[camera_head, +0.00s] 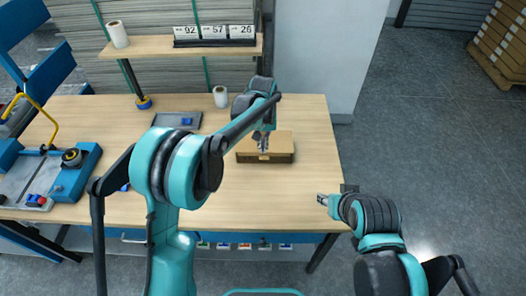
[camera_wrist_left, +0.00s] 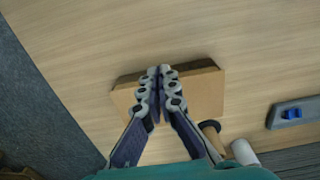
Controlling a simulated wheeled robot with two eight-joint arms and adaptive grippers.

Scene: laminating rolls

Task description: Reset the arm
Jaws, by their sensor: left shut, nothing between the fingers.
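My left gripper (camera_head: 263,141) reaches over the wooden table (camera_head: 230,195) and points down above a small brown box (camera_head: 281,155). In the left wrist view the fingers (camera_wrist_left: 160,76) are together with nothing between them, and the box (camera_wrist_left: 203,92) lies below them. I cannot tell whether the fingertips touch the box.
A white roll (camera_head: 220,97) stands behind the box. A grey tray with a blue part (camera_head: 186,120) lies to its left. A blue machine (camera_head: 75,180) is at the far left. A shelf (camera_head: 160,46) holds another white roll (camera_head: 117,34) and number displays (camera_head: 213,32). The table's right end is clear.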

